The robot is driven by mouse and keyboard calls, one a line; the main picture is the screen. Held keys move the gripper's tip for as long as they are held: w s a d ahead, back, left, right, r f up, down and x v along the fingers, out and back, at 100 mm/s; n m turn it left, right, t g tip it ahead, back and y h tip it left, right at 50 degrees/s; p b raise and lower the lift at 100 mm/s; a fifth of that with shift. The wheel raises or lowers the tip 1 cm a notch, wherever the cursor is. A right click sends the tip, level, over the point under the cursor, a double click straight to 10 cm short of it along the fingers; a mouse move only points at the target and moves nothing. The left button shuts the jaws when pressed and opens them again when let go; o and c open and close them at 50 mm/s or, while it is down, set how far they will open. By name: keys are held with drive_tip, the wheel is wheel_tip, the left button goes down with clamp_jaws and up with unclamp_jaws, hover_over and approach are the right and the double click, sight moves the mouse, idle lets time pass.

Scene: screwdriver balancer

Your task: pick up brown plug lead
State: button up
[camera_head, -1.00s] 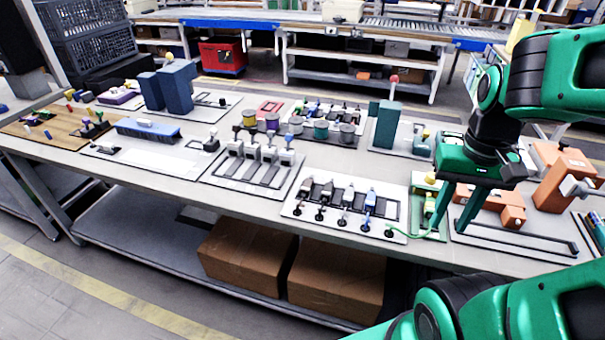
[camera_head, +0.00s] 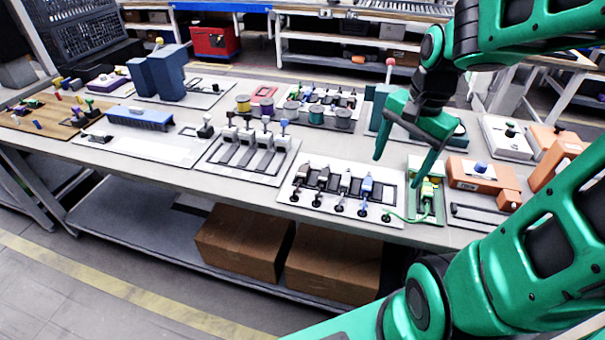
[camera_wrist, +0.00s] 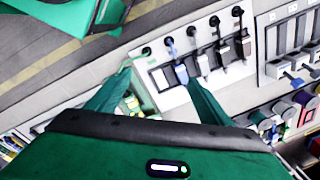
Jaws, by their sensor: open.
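Several plug leads lie side by side on a white panel (camera_head: 330,209) at the table's front. In the head view, the second plug from the left (camera_head: 323,177) looks dark, perhaps brown, but the colour is hard to tell; it seems to be the third along in the wrist view (camera_wrist: 222,52). A blue plug (camera_head: 366,186) lies at the right of the row and also shows in the wrist view (camera_wrist: 181,73). My gripper (camera_head: 400,168) is open and empty, above and behind the panel's right end. In the wrist view its fingers (camera_wrist: 160,80) spread near the blue plug.
A green tray (camera_head: 438,212) with a green-yellow plug stands right of the panel; a green lead runs to the panel. Orange blocks (camera_head: 484,176) stand farther right. A switch panel (camera_head: 250,155) lies left, with spools (camera_head: 317,112) behind.

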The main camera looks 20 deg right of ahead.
drive_tip(key=w+a+f+m+y, duration=0.1)
drive_tip(key=w+a+m, duration=0.35)
drive_tip(key=w, duration=0.35)
drive_tip(key=m+t+y, duration=0.1)
drive_tip(key=m+y, duration=0.1)
drive_tip(key=m, duration=0.5)
approach(304, 169)
drive_tip(key=f, duration=0.3)
drive_tip(key=shift+s+a+f, duration=0.1)
drive_tip(key=shift+a+f, duration=0.05)
drive_tip(key=shift+a, duration=0.25)
drive_tip(key=shift+w+x, duration=0.15)
drive_tip(key=shift+x, duration=1.1)
drive_tip(key=shift+w+x, duration=0.2)
drive_tip(key=shift+x, duration=1)
drive_tip(key=c, duration=1.1)
